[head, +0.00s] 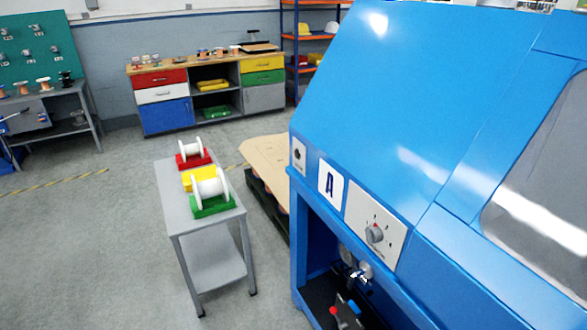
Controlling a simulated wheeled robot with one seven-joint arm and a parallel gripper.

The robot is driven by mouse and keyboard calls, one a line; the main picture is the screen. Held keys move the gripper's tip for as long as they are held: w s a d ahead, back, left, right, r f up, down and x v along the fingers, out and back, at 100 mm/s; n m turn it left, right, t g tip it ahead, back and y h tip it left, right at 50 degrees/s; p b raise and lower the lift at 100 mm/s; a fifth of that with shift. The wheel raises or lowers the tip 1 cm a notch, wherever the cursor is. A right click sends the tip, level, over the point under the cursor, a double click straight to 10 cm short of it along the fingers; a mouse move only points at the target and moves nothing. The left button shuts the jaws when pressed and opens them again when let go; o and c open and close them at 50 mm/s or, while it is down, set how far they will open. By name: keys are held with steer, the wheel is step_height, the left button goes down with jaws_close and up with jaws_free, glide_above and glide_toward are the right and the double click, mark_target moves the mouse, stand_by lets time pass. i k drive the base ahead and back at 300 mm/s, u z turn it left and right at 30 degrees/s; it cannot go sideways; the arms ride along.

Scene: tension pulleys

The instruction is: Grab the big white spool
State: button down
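A big white spool (208,188) lies on its side in a green holder (213,207) at the near end of a narrow grey table (231,222). A smaller white spool (192,151) sits in a red holder (193,161) at the table's far end. A yellow holder (199,178) stands between them, partly hidden by the big spool. No part of my gripper can be made out in the head view.
A large blue machine (400,110) marked A fills the right side. A cardboard-topped pallet (262,170) lies between it and the table. A workbench with coloured drawers (160,95) stands at the back. The floor left of the table (90,240) is clear.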

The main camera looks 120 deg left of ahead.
mark_target(211, 188)
steer(key=u, duration=4.65)
steer(key=i, duration=2.95)
steer(key=z, duration=0.3)
